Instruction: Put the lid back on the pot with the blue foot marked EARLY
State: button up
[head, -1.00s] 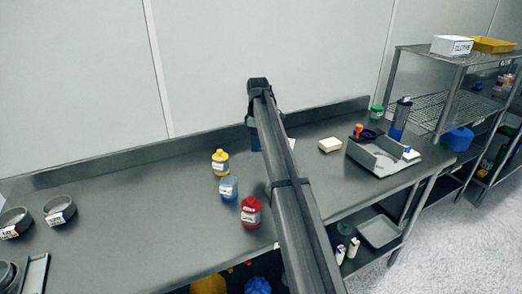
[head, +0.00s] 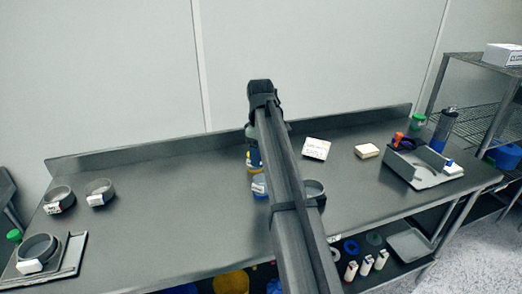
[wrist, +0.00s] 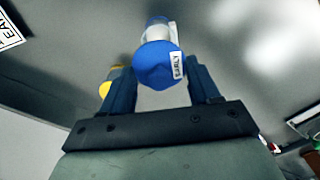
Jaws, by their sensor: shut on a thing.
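In the wrist view, my gripper (wrist: 162,80) is shut on a rounded blue lid (wrist: 156,66) with a white label reading EARLY. Just beyond it is a pot with a pale body (wrist: 158,33) and a blue foot (wrist: 157,19). The lid overlaps the pot in this view, and I cannot tell whether they touch. In the head view, my gripper (head: 254,160) is at the left edge of my arm. The blue-and-white pot (head: 259,187) stands just below it, partly hidden by my arm.
A yellow thing (wrist: 106,88) shows beside the left finger. A white sign (wrist: 10,32) is cut off at the upper left. The bench's left-middle (head: 165,225) is clear.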

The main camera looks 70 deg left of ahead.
notch_tip(320, 180, down, 6)
dwell(0.8)
jog(key=shift+f, duration=0.25)
dwell(1.8)
jog(key=o, duration=1.1)
jog(key=shift+o, duration=0.2)
jog(key=shift+o, duration=0.6)
jog(key=shift+r, duration=0.1)
jog(key=shift+r, duration=3.4)
